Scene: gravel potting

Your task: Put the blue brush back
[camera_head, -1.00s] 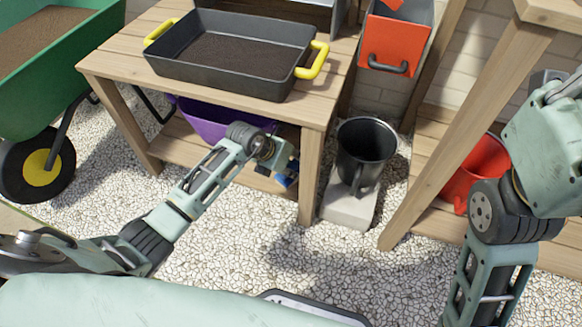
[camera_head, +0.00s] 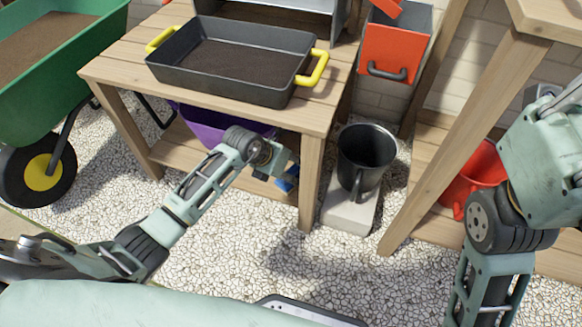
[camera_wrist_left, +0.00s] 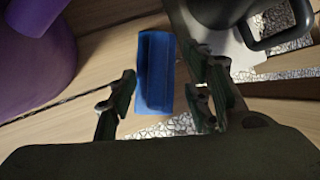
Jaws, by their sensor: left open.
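The blue brush (camera_wrist_left: 155,72) lies on the wooden boards of the lower shelf in the left wrist view. A small blue piece of it (camera_head: 288,180) shows beside my left gripper in the head view. My left gripper (camera_wrist_left: 165,95) is open. Its two fingers stand apart with the brush showing between and beyond them, and nothing is gripped. In the head view the left gripper (camera_head: 283,170) is at the bench's lower shelf, partly hidden by its own wrist. My right arm is at the right edge, but its gripper is out of view.
A purple tub (camera_head: 205,128) stands on the lower shelf, left of the gripper. A bench leg (camera_head: 311,180) and a black mug-like pot (camera_head: 366,158) on a pale block are to the right. A black tray (camera_head: 235,65) sits on the bench top. Open gravel lies in front.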

